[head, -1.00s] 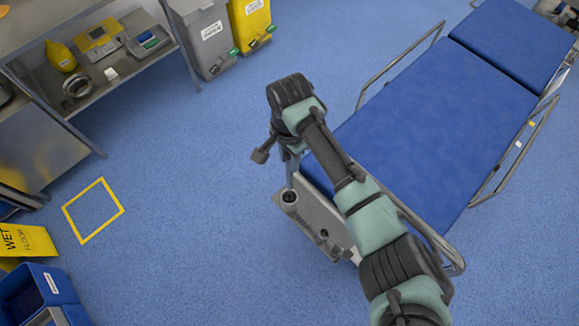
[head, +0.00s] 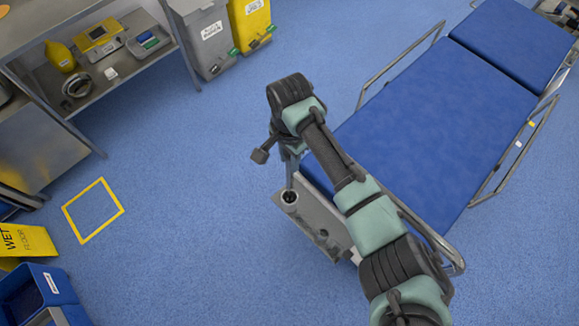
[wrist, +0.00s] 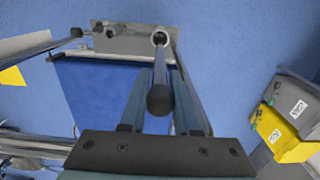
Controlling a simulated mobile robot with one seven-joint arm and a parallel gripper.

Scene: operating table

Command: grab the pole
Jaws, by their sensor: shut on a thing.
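The pole (head: 290,178) is a thin grey rod standing at the socket on the end of the bed (head: 430,130). My gripper (head: 288,152) is at its upper part, largely hidden by my wrist in the head view. In the wrist view the pole (wrist: 162,62) runs between my two fingers (wrist: 172,82), with a dark rounded end towards the camera. The fingers are shut on it. Its far end lines up with the round socket (wrist: 160,38); I cannot tell how deep it sits.
A grey bracket plate (head: 318,228) carries the socket at the bed's corner. Bed rails (head: 400,65) run along the sides. A metal shelf unit (head: 120,85) and bins (head: 205,35) stand at the back left.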

